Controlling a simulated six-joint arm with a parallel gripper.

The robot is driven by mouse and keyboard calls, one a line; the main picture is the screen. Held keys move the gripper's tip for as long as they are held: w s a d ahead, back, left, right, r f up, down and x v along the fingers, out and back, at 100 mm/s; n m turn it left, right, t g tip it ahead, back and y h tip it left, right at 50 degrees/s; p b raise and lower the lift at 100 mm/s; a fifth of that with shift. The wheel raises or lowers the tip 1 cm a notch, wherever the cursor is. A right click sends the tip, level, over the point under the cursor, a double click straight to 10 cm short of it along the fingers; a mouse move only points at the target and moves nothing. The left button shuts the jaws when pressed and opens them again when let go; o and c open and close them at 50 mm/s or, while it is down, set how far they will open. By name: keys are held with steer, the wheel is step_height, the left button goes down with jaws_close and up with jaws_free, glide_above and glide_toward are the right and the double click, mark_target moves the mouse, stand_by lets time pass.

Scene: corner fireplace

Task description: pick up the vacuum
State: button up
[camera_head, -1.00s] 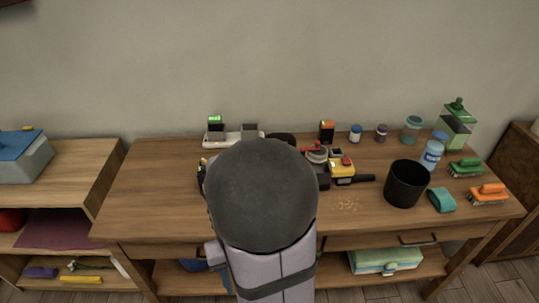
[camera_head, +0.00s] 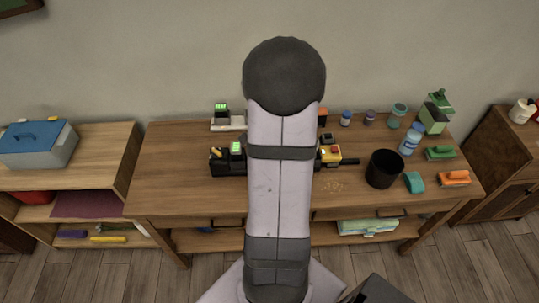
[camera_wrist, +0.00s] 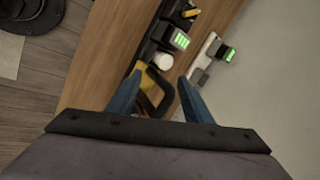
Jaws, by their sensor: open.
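The vacuum is a small yellow and black tool; in the head view its yellow body (camera_head: 331,155) and black nozzle lie on the workbench, partly hidden by my arm. In the wrist view a yellow part with a black looped handle (camera_wrist: 155,98) shows between and below my fingers; it seems to be the vacuum. My gripper (camera_wrist: 160,77) is open, its two blue fingers above the bench on either side of this handle. I see no contact. My arm hides the gripper in the head view.
A black tray (camera_head: 226,169) with a green-lit block and a white charger (camera_head: 228,124) stand at left. A black cup (camera_head: 384,170), teal sponge (camera_head: 414,182), brushes and bottles stand at right. Crumbs (camera_head: 333,187) lie near the front edge, with clear wood around them.

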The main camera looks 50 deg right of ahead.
steer(key=d+r+m+h, duration=0.2)
steer(key=d+m+h, duration=0.1)
steer(key=d+m, duration=0.2)
steer(key=shift+s+b+x, duration=0.15)
steer(key=shift+b+x, duration=0.65)
steer(key=shift+x, duration=1.05)
steer(key=shift+s+b+x, duration=0.2)
steer(key=shift+b+x, duration=0.55)
steer(key=shift+x, duration=1.05)
steer(key=shift+f, duration=0.2)
steer(key=shift+c, duration=0.3)
jaws_close()
steer(key=shift+a+f+y, duration=0.1)
steer(key=shift+a+y, duration=0.05)
steer(key=shift+y, duration=0.15)
steer(key=shift+r, duration=0.2)
